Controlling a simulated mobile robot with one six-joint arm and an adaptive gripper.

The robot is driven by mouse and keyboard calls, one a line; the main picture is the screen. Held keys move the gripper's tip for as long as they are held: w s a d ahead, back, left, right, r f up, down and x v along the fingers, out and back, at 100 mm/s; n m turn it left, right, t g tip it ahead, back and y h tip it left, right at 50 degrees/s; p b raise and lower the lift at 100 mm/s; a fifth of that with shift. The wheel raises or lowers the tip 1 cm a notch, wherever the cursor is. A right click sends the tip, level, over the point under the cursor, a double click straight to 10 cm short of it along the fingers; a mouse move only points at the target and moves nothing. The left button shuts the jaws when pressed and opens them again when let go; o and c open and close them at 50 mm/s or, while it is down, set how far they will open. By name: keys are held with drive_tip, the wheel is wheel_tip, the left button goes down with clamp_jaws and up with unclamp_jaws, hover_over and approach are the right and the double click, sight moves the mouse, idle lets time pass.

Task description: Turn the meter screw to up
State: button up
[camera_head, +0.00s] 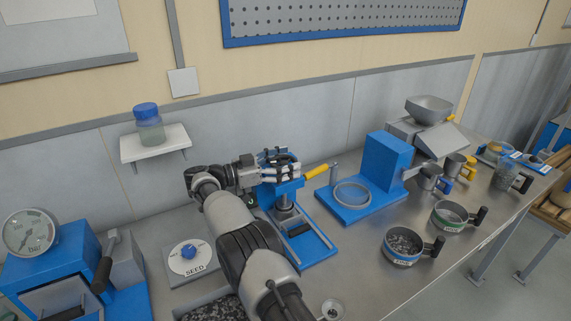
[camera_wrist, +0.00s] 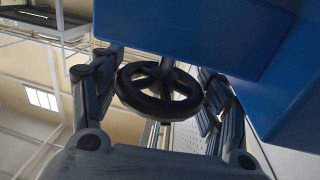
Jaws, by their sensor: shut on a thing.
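A black spoked handwheel (camera_wrist: 162,84) sits on a blue stand (camera_head: 313,248) in the middle of the bench. I cannot tell from a label whether it is the meter screw. My gripper (camera_head: 283,167) is at the top of this stand and shut on the handwheel, with fingers on both sides of its rim in the wrist view. In the head view the fingers hide most of the wheel. A yellow handle (camera_head: 316,171) sticks out to the right, just past the fingers. A plate marked SEED (camera_head: 196,266) with a blue knob (camera_head: 189,251) lies left of my arm.
A blue machine with a ring base (camera_head: 386,163) stands close on the right. Several mugs, including a seed-filled one (camera_head: 403,246), stand further right. A blue press with a gauge (camera_head: 30,232) is at left. A shelf (camera_head: 155,145) holds a jar.

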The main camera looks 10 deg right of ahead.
sight(286, 160)
drive_tip(key=shift+d+r, duration=0.1)
drive_tip(key=shift+r, duration=0.1)
drive_tip(key=o, duration=1.1)
drive_tip(key=shift+f, duration=0.1)
wheel_tip(286, 160, up, 10)
idle(0.3)
